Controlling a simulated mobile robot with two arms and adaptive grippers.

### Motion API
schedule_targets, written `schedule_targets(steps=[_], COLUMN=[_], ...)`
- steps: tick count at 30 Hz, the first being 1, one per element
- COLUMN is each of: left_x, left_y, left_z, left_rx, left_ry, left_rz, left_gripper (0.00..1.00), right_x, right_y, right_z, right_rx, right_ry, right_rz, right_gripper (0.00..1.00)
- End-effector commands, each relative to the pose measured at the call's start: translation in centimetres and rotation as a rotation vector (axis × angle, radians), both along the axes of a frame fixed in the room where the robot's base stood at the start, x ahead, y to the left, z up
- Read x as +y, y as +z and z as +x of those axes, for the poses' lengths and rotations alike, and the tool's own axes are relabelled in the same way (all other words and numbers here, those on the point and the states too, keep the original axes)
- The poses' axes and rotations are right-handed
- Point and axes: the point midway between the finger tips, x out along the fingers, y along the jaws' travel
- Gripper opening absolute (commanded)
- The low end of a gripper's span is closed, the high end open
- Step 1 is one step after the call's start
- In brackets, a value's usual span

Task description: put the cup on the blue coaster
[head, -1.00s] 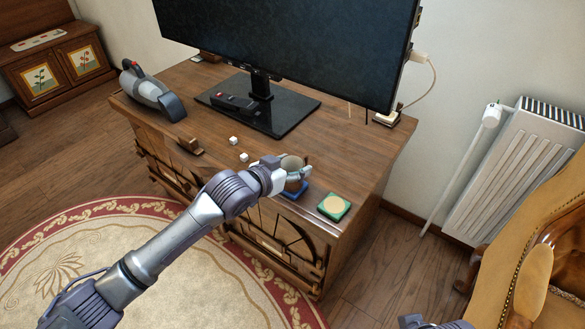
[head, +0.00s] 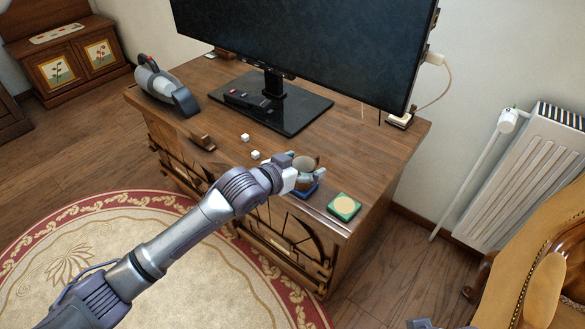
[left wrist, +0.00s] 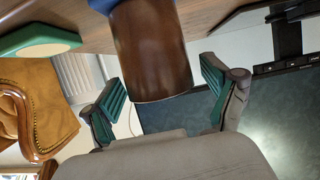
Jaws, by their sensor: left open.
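The brown cup (head: 306,162) stands upright near the front edge of the wooden cabinet top. Its base is on the blue coaster (head: 305,191), whose blue edge shows below it. In the left wrist view, which is turned over, the cup (left wrist: 152,50) hangs from the top with the blue coaster (left wrist: 145,3) at its base. My left gripper (head: 304,177) is open. Its two green-padded fingers (left wrist: 163,92) are spread on either side of the cup, with visible gaps in the wrist view. My right gripper is not clearly shown.
A green coaster (head: 344,207) lies to the right of the blue one. Small white cubes (head: 255,155), a wooden piece (head: 203,141) and a handheld vacuum (head: 165,88) are to the left. A monitor (head: 300,45) stands behind. A chair (head: 550,255) is at the right.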

Motion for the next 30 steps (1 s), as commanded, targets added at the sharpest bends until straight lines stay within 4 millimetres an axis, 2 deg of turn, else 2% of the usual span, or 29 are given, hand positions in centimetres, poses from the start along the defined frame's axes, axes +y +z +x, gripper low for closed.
schedule_targets(steps=[1,9,15,21,26,29,30], left_x=[0.4,3.6,5.7,6.6,6.7,6.7,6.9], left_y=[0.3,2.5,3.8,4.4,4.5,3.5,2.6], left_z=[-0.5,-4.6,-7.3,-8.6,-8.7,-9.1,-9.5], left_rx=[0.001,0.001,0.002,0.001,0.001,0.020,0.039], left_ry=[0.000,0.000,0.001,0.001,0.000,0.014,0.030], left_rz=[0.001,0.002,0.002,0.001,0.001,0.005,0.013], left_gripper=[0.86,0.86,0.86,0.86,0.86,0.86,0.86], right_x=[0.0,0.3,0.4,0.4,0.4,0.4,0.4], right_y=[0.0,-4.8,-7.7,-9.0,-9.2,-9.2,-9.0], right_z=[0.2,1.3,1.7,1.7,1.7,1.7,1.7], right_rx=[-0.002,0.028,0.042,0.047,0.047,0.047,0.048], right_ry=[0.000,0.002,0.005,0.006,0.006,0.006,0.006], right_rz=[0.000,-0.001,-0.001,-0.002,-0.002,-0.002,-0.002], right_gripper=[0.40,0.40,0.40,0.40,0.40,0.40,0.40])
